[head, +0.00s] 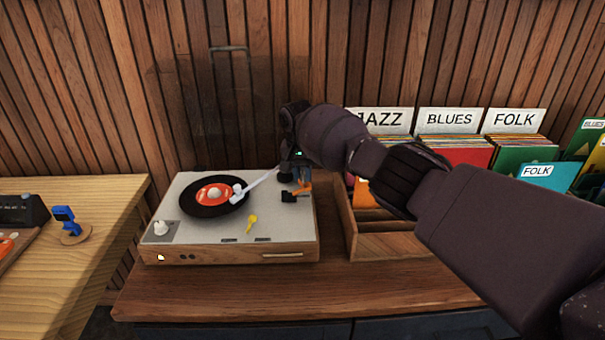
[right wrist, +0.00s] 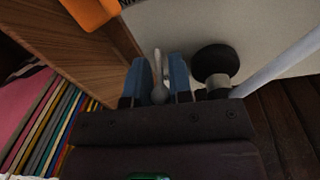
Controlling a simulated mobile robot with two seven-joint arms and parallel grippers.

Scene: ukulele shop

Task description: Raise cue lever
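The turntable (head: 190,235) stands on the wooden counter, with a black record with an orange label (head: 215,194) on its platter and a white tonearm (head: 262,181) reaching over the record. My right gripper (head: 298,178) is over the turntable's back right corner, beside the tonearm's base. In the right wrist view its two blue fingers (right wrist: 159,78) are apart. A small pale lever with a rounded end, seemingly the cue lever (right wrist: 158,92), lies between them; I see no clear contact. In the head view the lever is hidden behind my gripper. My left gripper is out of view.
A wooden record crate (head: 385,246) with JAZZ, BLUES and FOLK cards stands close right of the turntable, under my right arm. The slatted wall is behind. A yellow key-like piece (head: 251,222) lies on the deck. The counter's front strip (head: 220,300) is clear.

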